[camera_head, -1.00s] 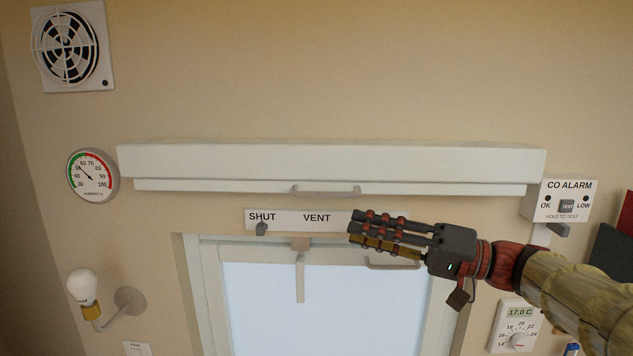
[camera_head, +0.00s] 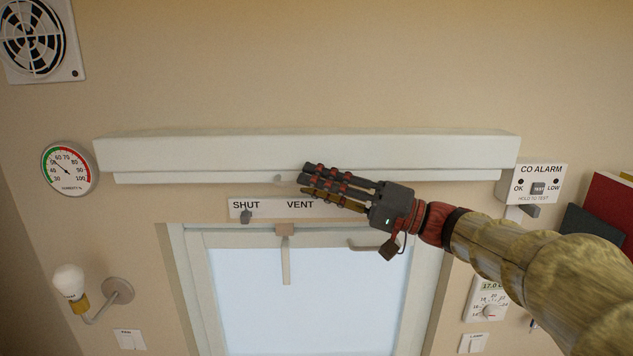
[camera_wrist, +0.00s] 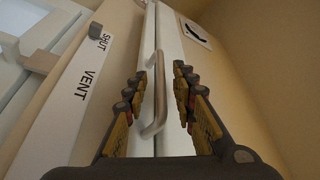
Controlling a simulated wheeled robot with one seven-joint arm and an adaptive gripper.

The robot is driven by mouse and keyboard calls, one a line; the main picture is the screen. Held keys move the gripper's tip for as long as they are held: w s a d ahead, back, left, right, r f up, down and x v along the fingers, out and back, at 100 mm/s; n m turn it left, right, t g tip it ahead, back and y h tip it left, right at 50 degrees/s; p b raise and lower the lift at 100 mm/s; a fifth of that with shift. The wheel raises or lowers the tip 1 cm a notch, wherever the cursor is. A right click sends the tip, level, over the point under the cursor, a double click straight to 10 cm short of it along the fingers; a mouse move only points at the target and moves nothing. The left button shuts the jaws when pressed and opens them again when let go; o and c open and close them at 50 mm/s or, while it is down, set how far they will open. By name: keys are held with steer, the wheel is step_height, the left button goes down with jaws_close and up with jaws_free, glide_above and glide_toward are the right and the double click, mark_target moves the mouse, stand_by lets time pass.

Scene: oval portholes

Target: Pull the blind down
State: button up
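The blind is a white cassette (camera_head: 300,153) above the window, with a slim white bottom bar (camera_head: 200,178) just under it. The bar's handle (camera_wrist: 157,90) is a pale metal loop in the wrist view. In the head view my fingers cover most of the handle. My gripper (camera_head: 305,178) is at the bar, coming from the right. In the wrist view my gripper (camera_wrist: 161,75) is open, with one finger on each side of the handle and gaps visible. The bar is up against the cassette.
Below the bar is a SHUT/VENT plate (camera_head: 240,208) with a slider knob, above the window (camera_head: 300,300) with its latches. A CO alarm (camera_head: 530,184) is close to the right. A humidity dial (camera_head: 69,168) and lamp (camera_head: 70,281) are on the left.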

steer(key=shift+c, duration=0.3)
jaws_close()
stand_by(0.6)
